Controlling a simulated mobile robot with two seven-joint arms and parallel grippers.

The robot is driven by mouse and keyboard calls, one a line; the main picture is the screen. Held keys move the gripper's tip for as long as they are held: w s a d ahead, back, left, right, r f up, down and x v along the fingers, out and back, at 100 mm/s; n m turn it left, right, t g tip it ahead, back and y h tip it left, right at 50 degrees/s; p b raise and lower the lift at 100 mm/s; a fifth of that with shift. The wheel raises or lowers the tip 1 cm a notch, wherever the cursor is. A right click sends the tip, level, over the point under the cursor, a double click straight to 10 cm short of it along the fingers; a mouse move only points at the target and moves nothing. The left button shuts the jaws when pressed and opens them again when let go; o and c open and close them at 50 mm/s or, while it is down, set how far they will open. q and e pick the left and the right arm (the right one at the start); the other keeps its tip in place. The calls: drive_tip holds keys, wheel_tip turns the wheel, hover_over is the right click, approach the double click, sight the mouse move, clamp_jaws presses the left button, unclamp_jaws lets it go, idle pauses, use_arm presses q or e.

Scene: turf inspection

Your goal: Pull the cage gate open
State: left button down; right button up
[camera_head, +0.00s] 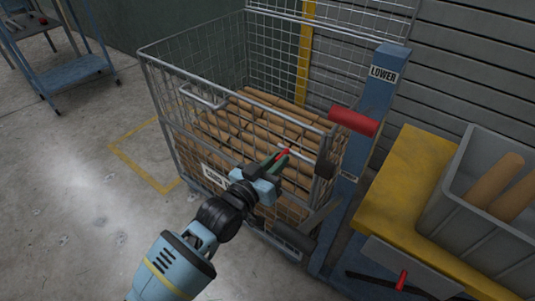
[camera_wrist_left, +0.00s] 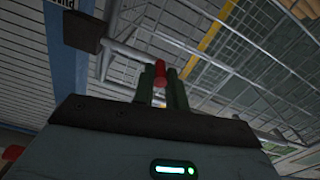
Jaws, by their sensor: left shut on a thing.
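The wire cage (camera_head: 160,97) stands in the middle of the head view, holding several long brown rolls (camera_head: 262,128). Its mesh gate seems to be the near side, partly hidden behind my arm; I cannot tell whether it stands ajar. My left gripper (camera_head: 279,159) is at the cage's near upper side, with its dark green fingers shut on a small red handle (camera_head: 284,151). In the left wrist view the red handle (camera_wrist_left: 159,72) sits between the fingertips (camera_wrist_left: 160,88), at a grey bar below a dark block (camera_wrist_left: 83,31). My right gripper is not in view.
A blue post (camera_head: 382,90) marked LOWER and a red cylinder (camera_head: 353,121) stand right of the cage. A yellow bench (camera_head: 403,180) with a grey bin (camera_head: 453,207) of brown rolls fills the right. A blue cart (camera_head: 70,72) is far left. The left floor is clear.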

use_arm(q)
drive_tip(key=shift+s+d, duration=0.5)
drive_tip(key=shift+d, duration=0.2)
drive_tip(key=shift+s+a+f+t+b, duration=0.3)
drive_tip(key=shift+s+a+f, duration=0.2)
drive_tip(key=shift+s+f, duration=0.1)
drive_tip(key=shift+s+a+f, duration=0.15)
idle(0.6)
drive_tip(key=c, duration=1.4)
unclamp_jaws()
drive_tip(key=shift+c, duration=0.2)
drive_tip(key=shift+o, duration=0.2)
drive_tip(key=shift+r+h, duration=0.3)
